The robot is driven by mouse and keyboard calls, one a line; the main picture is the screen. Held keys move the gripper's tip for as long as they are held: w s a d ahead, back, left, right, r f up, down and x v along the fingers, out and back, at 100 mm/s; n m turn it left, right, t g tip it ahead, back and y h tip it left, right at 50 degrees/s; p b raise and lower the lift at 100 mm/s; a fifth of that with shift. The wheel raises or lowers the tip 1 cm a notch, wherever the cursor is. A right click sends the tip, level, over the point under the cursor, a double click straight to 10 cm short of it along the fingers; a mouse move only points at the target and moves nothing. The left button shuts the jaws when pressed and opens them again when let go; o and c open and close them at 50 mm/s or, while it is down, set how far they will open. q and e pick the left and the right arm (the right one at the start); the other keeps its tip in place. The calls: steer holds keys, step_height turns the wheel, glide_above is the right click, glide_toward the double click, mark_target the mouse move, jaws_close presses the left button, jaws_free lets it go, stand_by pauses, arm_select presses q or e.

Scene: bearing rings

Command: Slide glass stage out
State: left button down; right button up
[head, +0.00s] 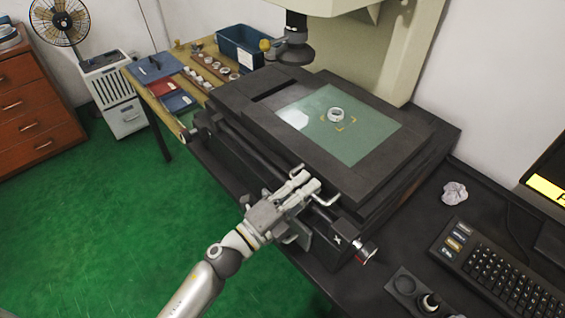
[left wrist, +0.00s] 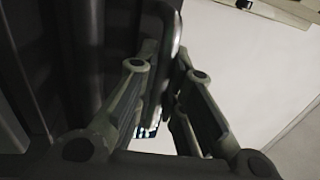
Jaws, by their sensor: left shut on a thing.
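The glass stage (head: 362,142) is a pale green pane set in a black frame (head: 262,120) under the machine's lens (head: 295,50). A small metal bearing ring (head: 335,115) lies on the glass near yellow corner marks. My left gripper (head: 308,183) is at the front edge of the frame, shut on the stage handle (head: 325,201), a thin light bar that its fingers partly hide. In the left wrist view my left gripper (left wrist: 165,85) has its fingers on either side of a dark rounded bar. My right gripper is not in view.
A keyboard (head: 500,275), a crumpled paper ball (head: 454,192) and a dark holder (head: 415,290) lie on the black table to the right. A wooden bench (head: 150,95) with trays and a blue bin (head: 243,45) stands behind left. Green floor (head: 90,220) is clear in front.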

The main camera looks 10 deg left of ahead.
arm_select(q)
steer(key=s+d, duration=0.4)
steer(key=d, duration=0.1)
steer(key=shift+d, duration=0.1)
steer(key=shift+f, duration=0.1)
steer(key=shift+s, duration=0.1)
steer(key=c, duration=1.5)
jaws_free()
